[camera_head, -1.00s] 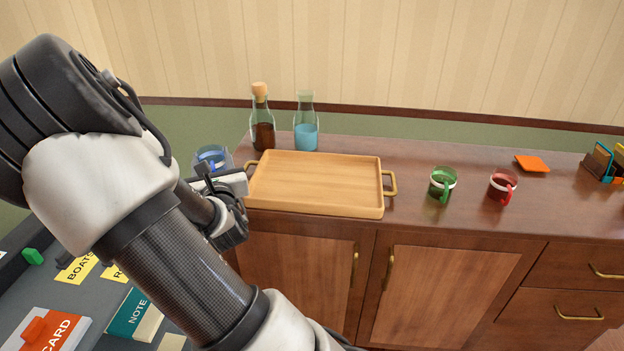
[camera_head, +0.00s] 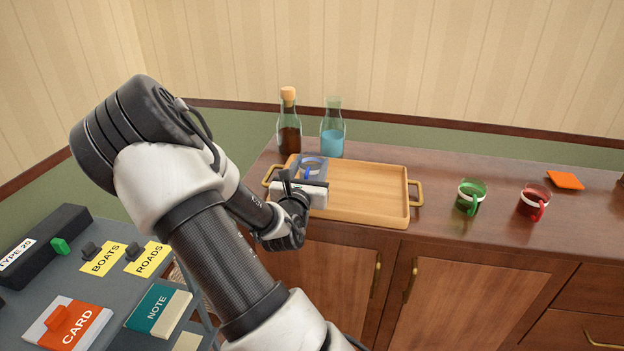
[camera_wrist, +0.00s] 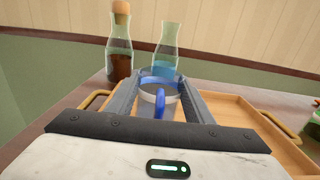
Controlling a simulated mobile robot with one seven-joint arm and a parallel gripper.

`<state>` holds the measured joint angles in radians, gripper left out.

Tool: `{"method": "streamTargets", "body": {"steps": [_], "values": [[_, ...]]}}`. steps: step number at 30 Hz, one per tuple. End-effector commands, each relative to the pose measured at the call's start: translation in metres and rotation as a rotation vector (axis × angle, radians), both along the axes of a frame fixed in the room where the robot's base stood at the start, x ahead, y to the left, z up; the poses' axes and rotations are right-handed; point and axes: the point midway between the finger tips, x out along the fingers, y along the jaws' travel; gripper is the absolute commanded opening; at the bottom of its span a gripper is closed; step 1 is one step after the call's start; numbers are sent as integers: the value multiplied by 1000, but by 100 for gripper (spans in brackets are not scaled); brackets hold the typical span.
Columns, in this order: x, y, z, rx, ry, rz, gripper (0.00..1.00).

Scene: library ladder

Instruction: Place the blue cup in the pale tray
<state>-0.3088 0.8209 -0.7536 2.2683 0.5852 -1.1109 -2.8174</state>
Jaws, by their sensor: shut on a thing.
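The blue cup (camera_head: 313,167) is a clear glass mug with a blue handle and a pale band. My gripper (camera_head: 309,176) is shut on it. In the wrist view the cup (camera_wrist: 158,104) sits upright between the two fingers (camera_wrist: 157,98), its handle facing the wrist. The pale tray (camera_head: 375,212) is light wood with brass handles and lies on the brown sideboard. In the head view the cup shows over the tray's left part. I cannot tell whether it touches the tray floor. The gripper hides the tray's front left part.
A corked bottle (camera_head: 289,138) and a blue-filled carafe (camera_head: 332,140) stand behind the tray's left side. A green mug (camera_head: 470,196), a red mug (camera_head: 533,201) and an orange coaster (camera_head: 566,180) are to its right. The tray's right part is empty. A grey table (camera_head: 112,285) holds labelled blocks.

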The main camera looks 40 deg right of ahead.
Motion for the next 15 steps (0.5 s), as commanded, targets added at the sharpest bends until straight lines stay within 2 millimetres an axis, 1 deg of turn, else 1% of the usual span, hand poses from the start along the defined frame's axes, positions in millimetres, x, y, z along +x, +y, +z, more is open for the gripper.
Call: {"method": "streamTargets", "body": {"steps": [1, 3, 5, 15], "values": [[0, -1, -11, 0, 1, -2, 17], [0, -1, -22, 0, 1, 0, 17], [0, -1, -29, 0, 1, -1, 17], [0, 0, -31, -1, 1, 1, 17]]}}
